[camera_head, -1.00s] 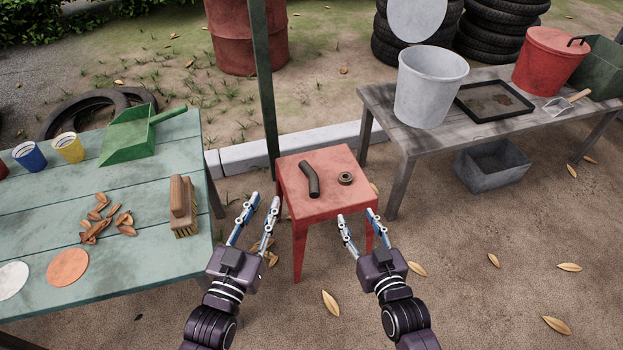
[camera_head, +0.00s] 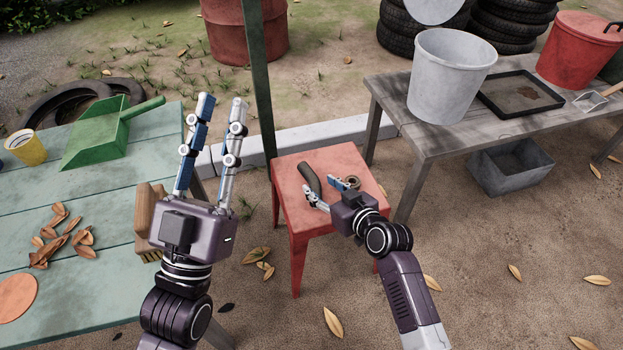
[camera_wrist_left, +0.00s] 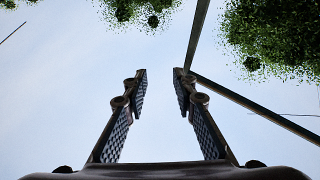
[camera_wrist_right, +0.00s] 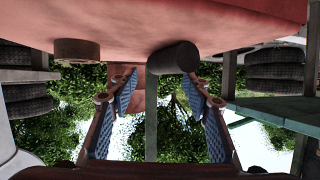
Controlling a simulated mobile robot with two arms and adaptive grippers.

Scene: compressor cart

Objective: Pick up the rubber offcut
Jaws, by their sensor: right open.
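The rubber offcut, a short bent black tube (camera_head: 310,178), lies on the red stool (camera_head: 289,205). In the right wrist view its round dark end (camera_wrist_right: 173,57) shows against the stool top, in line with the gap between the fingers. My right gripper (camera_head: 322,189) is open just over the stool top, at the near end of the offcut. One finger hides part of that end, and I cannot tell whether they touch. My left gripper (camera_head: 222,103) is open and empty, pointing upward above the right edge of the green table; its wrist view shows mostly sky between the fingers (camera_wrist_left: 160,75).
A small ring (camera_head: 351,182) lies right of the offcut, close to my right fingers, and also shows in the right wrist view (camera_wrist_right: 77,50). A brush (camera_head: 145,222) and leaves (camera_head: 62,238) lie on the green table. A green post (camera_head: 262,90) stands behind the stool.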

